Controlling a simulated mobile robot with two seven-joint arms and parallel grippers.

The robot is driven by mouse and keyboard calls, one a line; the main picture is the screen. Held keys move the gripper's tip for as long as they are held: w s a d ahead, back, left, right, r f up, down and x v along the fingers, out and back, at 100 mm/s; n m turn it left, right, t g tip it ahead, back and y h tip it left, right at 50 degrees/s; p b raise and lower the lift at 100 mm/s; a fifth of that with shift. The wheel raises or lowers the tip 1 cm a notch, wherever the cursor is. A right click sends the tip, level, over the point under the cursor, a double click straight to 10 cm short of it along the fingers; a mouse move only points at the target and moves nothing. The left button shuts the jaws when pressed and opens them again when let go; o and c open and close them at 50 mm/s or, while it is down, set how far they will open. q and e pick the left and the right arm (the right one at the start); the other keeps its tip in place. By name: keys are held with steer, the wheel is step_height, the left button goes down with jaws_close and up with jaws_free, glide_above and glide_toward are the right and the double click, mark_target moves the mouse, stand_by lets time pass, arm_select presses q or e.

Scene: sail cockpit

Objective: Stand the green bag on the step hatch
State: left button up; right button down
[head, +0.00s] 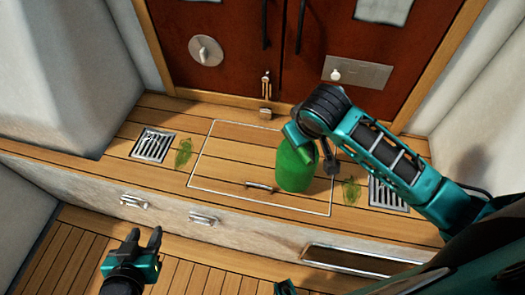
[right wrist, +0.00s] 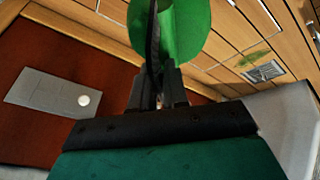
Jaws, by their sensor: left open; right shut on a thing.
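The green bag (head: 296,168) is upright over the right front part of the step hatch (head: 235,150), a pale-outlined panel in the wooden step. I cannot tell whether its base touches the hatch. My right gripper (head: 306,135) is shut on the top of the bag, and its fingers are partly hidden by the arm. The bag (right wrist: 190,28) also shows at the fingers in the right wrist view. My left gripper (head: 148,238) is open and empty, over the lower floor in front of the step.
A metal grate (head: 155,146) lies left of the hatch and another grate (head: 388,193) lies right of it. The hatch has a small handle (head: 260,186) at its front. Red-brown doors (head: 233,75) stand behind. The hatch's left part is clear.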

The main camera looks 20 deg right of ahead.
steer(key=w+d+r+n+g+y+p, duration=0.1)
steer(key=w+d+r+n+y, duration=0.3)
steer(key=r+n, duration=0.3)
steer(key=w+d+r+n+g+y+p, duration=0.1)
steer(key=w+d+r+n, duration=0.4)
steer(key=r+n, duration=0.2)
step_height(320, 180, down, 19)
steer(key=b, duration=0.3)
steer(key=shift+w+a+f, duration=0.2)
steer(key=shift+f, duration=0.2)
steer(key=c, duration=1.1)
jaws_free()
